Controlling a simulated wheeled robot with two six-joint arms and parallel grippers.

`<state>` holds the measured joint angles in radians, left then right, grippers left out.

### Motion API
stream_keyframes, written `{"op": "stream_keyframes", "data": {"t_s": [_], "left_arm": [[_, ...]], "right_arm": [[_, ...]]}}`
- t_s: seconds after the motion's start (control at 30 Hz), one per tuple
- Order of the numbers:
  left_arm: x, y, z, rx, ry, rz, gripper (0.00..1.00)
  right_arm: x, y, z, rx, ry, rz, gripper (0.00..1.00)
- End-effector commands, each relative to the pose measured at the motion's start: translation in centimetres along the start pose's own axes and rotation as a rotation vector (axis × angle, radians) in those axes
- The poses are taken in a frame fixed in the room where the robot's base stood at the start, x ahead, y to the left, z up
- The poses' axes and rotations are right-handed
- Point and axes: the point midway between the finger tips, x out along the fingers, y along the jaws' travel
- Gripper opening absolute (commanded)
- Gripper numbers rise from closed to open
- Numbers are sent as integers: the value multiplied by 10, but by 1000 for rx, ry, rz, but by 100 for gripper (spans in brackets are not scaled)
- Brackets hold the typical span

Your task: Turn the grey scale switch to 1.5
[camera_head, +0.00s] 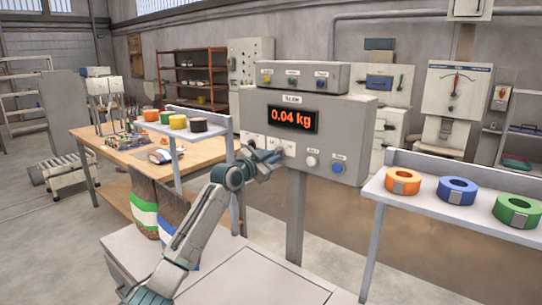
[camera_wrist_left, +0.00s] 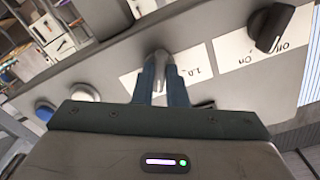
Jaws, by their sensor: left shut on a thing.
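The scale panel (camera_head: 350,110) is a grey box with an orange readout (camera_head: 292,119) showing 0.04 kg. My left gripper (camera_head: 276,158) is at the row of controls on the panel's lower front. In the left wrist view my left gripper (camera_wrist_left: 165,82) is shut on the grey scale switch (camera_wrist_left: 159,58), whose light grey tip shows between the fingers. A white label (camera_wrist_left: 200,65) with "1.0" lies beside it. The fingers hide much of the switch and the rest of its label, so its exact setting cannot be read. My right gripper is not in view.
A black on/off switch (camera_wrist_left: 270,27) sits beside the grey one. A white button (camera_head: 311,161) and a blue button (camera_head: 338,166) are on the panel's other side. A shelf (camera_head: 450,208) with tape rolls stands at right, and bags (camera_head: 145,205) stand below at left.

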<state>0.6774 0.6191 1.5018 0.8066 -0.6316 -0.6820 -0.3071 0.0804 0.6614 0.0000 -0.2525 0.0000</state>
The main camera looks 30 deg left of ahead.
Motion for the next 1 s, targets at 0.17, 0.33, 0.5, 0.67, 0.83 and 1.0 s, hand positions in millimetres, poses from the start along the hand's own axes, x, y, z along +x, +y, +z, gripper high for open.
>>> {"op": "stream_keyframes", "data": {"t_s": [0.17, 0.33, 0.5, 0.67, 0.83, 1.0], "left_arm": [[0, 0, -1, -158, -1, 1, 0], [0, 1, -1, -291, -2, 1, 0], [0, 1, 0, -394, -2, 1, 0], [0, 1, 0, -459, -2, 0, 0], [0, 2, 0, -496, -1, 0, 0], [0, 2, 0, -507, -1, 0, 0]], "right_arm": [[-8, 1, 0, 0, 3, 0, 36], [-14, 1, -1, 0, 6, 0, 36], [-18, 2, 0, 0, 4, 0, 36], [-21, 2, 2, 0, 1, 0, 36], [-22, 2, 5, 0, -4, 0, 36], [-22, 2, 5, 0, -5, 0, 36]]}}
